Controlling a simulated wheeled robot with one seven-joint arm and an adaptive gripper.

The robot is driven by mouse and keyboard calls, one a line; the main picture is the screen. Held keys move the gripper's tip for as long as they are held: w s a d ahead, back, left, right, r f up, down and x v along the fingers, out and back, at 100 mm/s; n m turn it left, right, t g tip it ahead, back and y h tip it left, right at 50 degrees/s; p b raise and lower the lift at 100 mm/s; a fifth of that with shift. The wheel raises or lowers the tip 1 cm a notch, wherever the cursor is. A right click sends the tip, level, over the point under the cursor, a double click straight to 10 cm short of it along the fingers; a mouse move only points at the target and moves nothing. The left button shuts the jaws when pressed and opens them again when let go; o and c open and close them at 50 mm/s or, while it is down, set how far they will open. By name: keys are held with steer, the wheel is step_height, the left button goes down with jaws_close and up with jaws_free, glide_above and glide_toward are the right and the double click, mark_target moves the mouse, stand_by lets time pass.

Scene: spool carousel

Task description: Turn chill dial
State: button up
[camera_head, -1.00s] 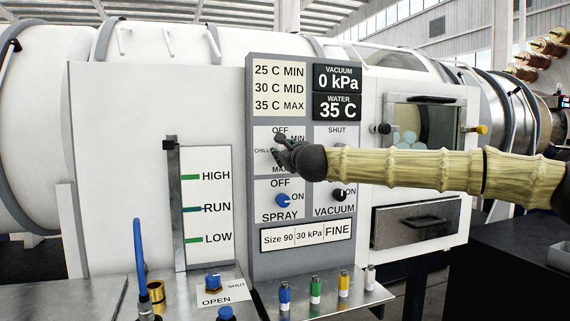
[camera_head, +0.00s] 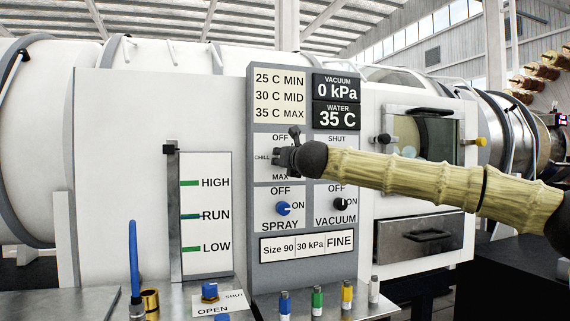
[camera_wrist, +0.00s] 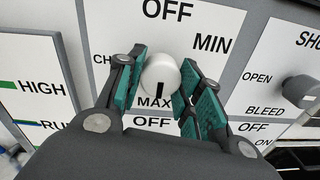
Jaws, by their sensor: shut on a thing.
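The chill dial (camera_wrist: 161,76) is a round white knob with a black mark, in the wrist view. The mark on its near side points down toward MAX. My gripper (camera_wrist: 160,92) has its green-padded fingers shut on the knob from both sides. In the head view my gripper (camera_head: 288,158) is at the chill square of the panel and hides the dial. The labels OFF, CHILL and MAX show around it there. The control panel (camera_head: 282,225) is grey with white label squares. Its displays read vacuum 0 kPa and water 35 C.
The blue spray knob (camera_head: 283,209) and the dark vacuum knob (camera_head: 340,204) sit just below. Another grey knob (camera_wrist: 299,90) stands to the right in the wrist view. A level gauge (camera_head: 205,215) is at left.

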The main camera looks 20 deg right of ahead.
steer(key=shift+f, duration=0.2)
steer(key=o, duration=1)
steer(key=shift+d, duration=0.1)
steer(key=shift+o, duration=0.2)
steer(key=shift+r, duration=0.15)
steer(key=s, duration=1.2)
steer(key=shift+d, duration=0.1)
